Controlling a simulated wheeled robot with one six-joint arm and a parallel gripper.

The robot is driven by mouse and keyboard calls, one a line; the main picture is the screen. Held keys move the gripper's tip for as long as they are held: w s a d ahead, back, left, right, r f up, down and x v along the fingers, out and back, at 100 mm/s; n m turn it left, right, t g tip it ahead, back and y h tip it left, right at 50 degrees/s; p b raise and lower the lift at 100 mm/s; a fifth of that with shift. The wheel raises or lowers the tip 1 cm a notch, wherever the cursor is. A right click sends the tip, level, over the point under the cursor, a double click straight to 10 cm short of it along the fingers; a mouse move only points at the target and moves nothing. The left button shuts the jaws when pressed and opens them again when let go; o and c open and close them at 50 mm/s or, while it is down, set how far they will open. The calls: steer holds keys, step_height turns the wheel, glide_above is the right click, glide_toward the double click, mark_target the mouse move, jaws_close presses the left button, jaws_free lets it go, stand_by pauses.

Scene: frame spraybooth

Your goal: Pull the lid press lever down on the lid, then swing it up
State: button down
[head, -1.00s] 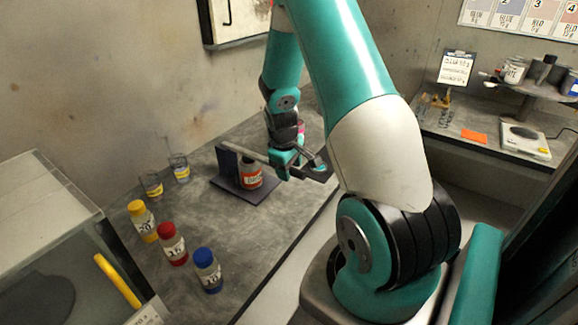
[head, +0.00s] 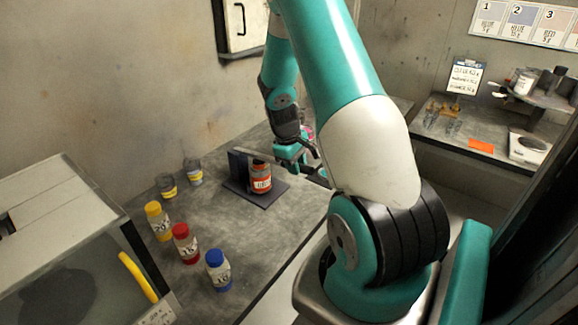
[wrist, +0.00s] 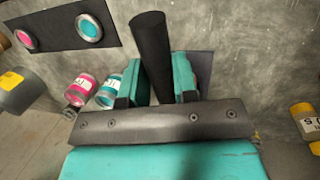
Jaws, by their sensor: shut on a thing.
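The lid press (head: 238,166) stands on the bench as a dark upright on a dark base plate (head: 266,200). A jar (head: 261,178) with an orange-red label stands upright on that plate. My gripper (head: 305,160) is to the right of the jar and above its level. In the wrist view, my gripper (wrist: 158,82) has its two teal fingers on either side of a black round lever handle (wrist: 150,45), shut on it. The lever's contact with the jar's lid is too small to tell.
Yellow (head: 158,221), red (head: 185,243) and blue (head: 218,270) capped bottles stand on the bench's front left. Two glasses (head: 193,172) are behind them. A booth with a yellow handle (head: 138,277) is at lower left.

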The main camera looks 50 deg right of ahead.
steer(key=shift+w, duration=0.1)
steer(key=c, duration=0.9)
jaws_free()
steer(key=b+v, duration=0.3)
steer(key=v, duration=1.4)
steer(key=shift+r, duration=0.25)
